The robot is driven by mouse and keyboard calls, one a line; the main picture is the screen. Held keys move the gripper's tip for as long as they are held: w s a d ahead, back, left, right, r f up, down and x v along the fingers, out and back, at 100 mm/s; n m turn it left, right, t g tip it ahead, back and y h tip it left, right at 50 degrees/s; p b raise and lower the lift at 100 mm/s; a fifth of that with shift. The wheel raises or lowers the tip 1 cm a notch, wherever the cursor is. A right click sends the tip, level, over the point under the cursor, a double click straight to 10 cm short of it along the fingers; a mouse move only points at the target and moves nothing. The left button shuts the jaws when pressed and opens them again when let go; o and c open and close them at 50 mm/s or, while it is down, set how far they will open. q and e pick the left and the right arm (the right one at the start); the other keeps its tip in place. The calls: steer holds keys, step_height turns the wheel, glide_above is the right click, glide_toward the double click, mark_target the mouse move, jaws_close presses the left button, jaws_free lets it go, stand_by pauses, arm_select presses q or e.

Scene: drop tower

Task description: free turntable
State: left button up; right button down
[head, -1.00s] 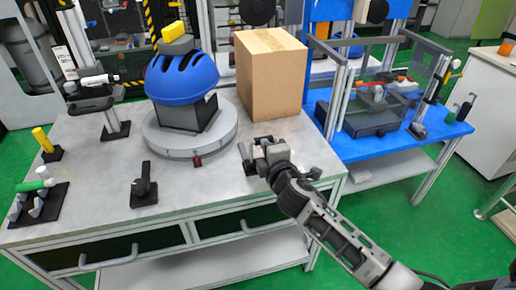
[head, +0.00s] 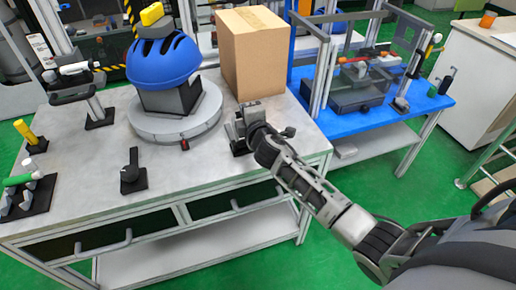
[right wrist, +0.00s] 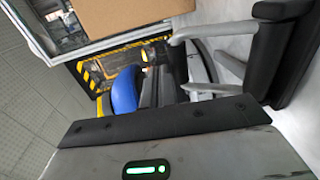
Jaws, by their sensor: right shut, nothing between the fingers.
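The round grey turntable (head: 150,126) stands on the left bench, with a small red part (head: 184,144) on its front rim. A black block (head: 170,98) on it carries a blue helmet (head: 165,62) with a yellow piece (head: 152,14) above. The helmet also shows in the right wrist view (right wrist: 125,92). My right gripper (head: 240,125) is right of the turntable, apart from it, beside a small dark fixture on the bench. It is shut and empty; its fingertips are hard to make out. My left gripper is not in view.
A cardboard box (head: 255,55) stands behind my right gripper. A black lever stand (head: 132,172), a yellow-topped post (head: 28,134) and a rack with a green-handled item (head: 20,180) stand at front left. A framed rig stands on the blue table (head: 350,119).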

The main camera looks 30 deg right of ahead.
stand_by(0.5)
